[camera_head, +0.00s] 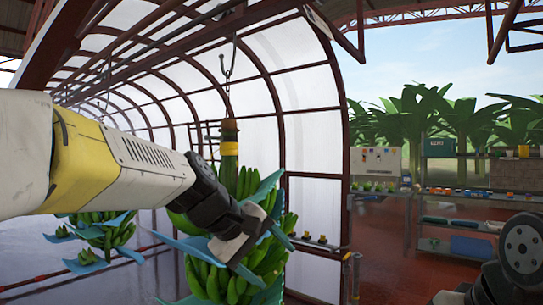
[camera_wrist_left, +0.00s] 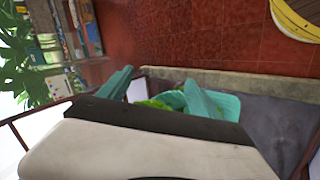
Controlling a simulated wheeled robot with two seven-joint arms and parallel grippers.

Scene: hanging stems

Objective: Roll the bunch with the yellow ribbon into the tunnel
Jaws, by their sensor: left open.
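The bunch with the yellow ribbon (camera_head: 229,149) hangs by its thick brown stem from a hook and chain at the mouth of the arched tunnel (camera_head: 302,75). Its green bananas (camera_head: 213,277) have blue sheets between them. My left gripper (camera_head: 240,245) is open at the front of this bunch and covers part of it; I cannot tell whether it touches. In the left wrist view the gripper's pale body fills the bottom, with blue-green sheets (camera_wrist_left: 212,100) and a bit of green behind it. Dark parts of my right arm show at the lower right edge; its fingers are not clear.
Another bunch (camera_head: 103,233) with blue sheets hangs inside the tunnel at the left. A rail with small items (camera_head: 318,241) stands right of the bunch. Shelves (camera_head: 470,190) and a bench stand farther right. The red floor between is open. A round banana sign (camera_wrist_left: 297,18) shows in the wrist view.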

